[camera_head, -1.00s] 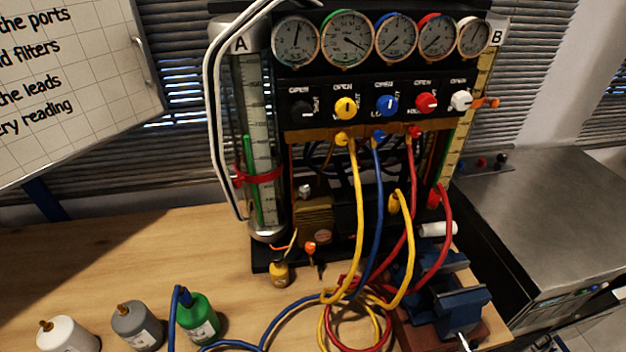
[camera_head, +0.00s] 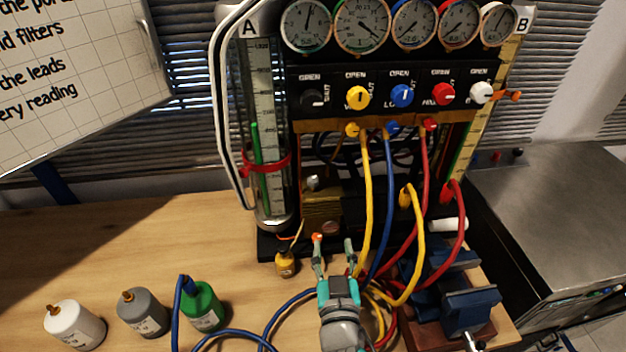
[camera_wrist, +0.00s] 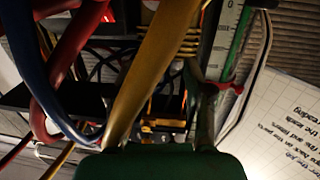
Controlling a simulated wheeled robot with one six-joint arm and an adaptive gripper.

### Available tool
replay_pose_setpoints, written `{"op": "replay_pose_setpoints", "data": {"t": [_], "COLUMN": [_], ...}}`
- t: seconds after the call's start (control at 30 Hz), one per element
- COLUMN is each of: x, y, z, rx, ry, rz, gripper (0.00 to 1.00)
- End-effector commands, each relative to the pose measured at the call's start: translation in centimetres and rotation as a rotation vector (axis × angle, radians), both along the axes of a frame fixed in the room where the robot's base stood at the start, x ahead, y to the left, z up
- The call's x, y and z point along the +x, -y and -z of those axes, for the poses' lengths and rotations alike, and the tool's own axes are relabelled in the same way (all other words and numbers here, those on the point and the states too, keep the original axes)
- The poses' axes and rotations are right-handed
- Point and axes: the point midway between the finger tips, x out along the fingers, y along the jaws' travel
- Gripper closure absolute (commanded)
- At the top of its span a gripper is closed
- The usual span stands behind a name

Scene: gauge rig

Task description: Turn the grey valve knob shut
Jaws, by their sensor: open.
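A row of valve knobs crosses the black panel (camera_head: 375,88) in the head view. The leftmost knob (camera_head: 312,98) is very dark, black or dark grey, with OPEN above it and SHUT at its right. A pale, white or light grey knob (camera_head: 481,93) is at the right end. Which one is the grey knob is hard to tell. My gripper (camera_head: 334,243) is open and empty, low in front of the rig, well below the knobs. The wrist view shows its fingers apart (camera_wrist: 157,125), with a yellow hose (camera_wrist: 155,65) crossing close in front; no knob is clear there.
Yellow (camera_head: 366,200), blue (camera_head: 388,200) and red (camera_head: 424,160) hoses hang below the panel, right of my gripper. A clear tube (camera_head: 270,150) stands at left. A blue vise (camera_head: 470,305) is at right. Bottles, including a green one (camera_head: 203,308), stand on the bench at left.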

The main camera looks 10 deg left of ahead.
Motion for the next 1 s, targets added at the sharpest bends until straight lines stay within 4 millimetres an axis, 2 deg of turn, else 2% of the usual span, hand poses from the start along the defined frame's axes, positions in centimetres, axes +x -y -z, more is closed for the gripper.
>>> {"op": "replay_pose_setpoints", "data": {"t": [0.03, 0.1, 0.2, 0.33, 0.57, 1.0], "x": [0.9, 1.7, 2.5, 3.0, 4.7, 11.9], "y": [-1.3, -2.4, -3.6, -4.5, -4.8, -5.8], "z": [-1.6, -3.1, -4.7, -6.0, -6.2, -6.2], "rx": [0.015, 0.029, 0.048, 0.061, 0.064, 0.065], "ry": [0.016, 0.025, 0.034, 0.042, 0.042, 0.042], "rz": [0.003, 0.012, 0.022, 0.03, 0.035, 0.034], "gripper": [0.48, 0.48, 0.48, 0.48, 0.48, 0.48]}}
